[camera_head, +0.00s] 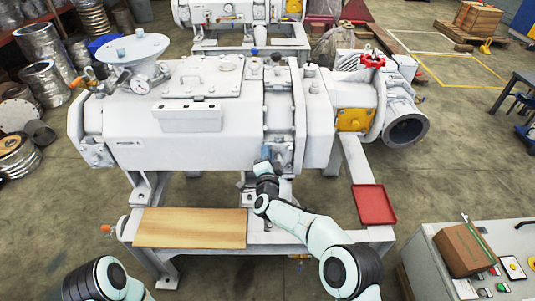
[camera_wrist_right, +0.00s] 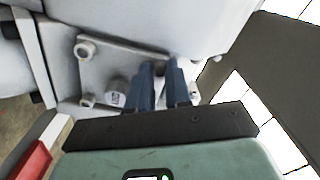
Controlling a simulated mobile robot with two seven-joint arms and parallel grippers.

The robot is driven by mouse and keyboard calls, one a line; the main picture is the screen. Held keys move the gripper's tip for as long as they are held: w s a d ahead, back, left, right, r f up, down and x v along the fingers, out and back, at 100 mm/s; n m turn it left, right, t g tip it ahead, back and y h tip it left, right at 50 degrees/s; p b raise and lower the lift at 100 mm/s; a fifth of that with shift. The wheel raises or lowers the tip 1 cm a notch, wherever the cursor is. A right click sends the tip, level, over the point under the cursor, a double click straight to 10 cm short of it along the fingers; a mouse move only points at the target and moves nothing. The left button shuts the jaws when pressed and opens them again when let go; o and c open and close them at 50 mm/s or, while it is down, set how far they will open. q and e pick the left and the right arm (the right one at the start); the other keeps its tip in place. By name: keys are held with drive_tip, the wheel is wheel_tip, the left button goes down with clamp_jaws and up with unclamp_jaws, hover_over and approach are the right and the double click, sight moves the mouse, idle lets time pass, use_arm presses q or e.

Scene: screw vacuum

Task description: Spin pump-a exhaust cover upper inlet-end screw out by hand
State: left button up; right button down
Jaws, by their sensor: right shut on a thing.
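Pump-a (camera_head: 115,115) is the large white machine in the middle of the head view. The exhaust cover (camera_wrist_right: 118,62) is a pale rectangular plate in the right wrist view, with screw heads at its corners (camera_wrist_right: 86,50) and (camera_wrist_right: 88,100). My right gripper (camera_wrist_right: 164,72) has its dark fingers at the plate's far edge, shut on a screw that the fingers mostly hide. In the head view my right gripper (camera_head: 266,154) reaches the front of the pump, right of its middle. My left gripper is out of view; only part of my left arm shows at bottom left.
A wooden board (camera_head: 190,228) and a red tray (camera_head: 374,204) lie on the frame below the pump. Metal flanges and ducts (camera_head: 45,85) stand at left. Open floor lies at right.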

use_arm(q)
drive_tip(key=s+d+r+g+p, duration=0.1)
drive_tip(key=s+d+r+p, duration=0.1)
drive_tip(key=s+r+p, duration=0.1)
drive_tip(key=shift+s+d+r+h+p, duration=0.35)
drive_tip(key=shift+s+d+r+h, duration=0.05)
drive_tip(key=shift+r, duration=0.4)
use_arm(e)
drive_tip(key=n, duration=2.4)
drive_tip(key=shift+r, duration=0.3)
drive_tip(key=shift+d, duration=0.1)
drive_tip(key=c, duration=1)
unclamp_jaws()
drive_tip(key=shift+w+f, duration=0.1)
drive_tip(key=shift+c, duration=0.2)
drive_tip(key=shift+f+n, duration=0.1)
drive_tip(key=shift+n, duration=0.2)
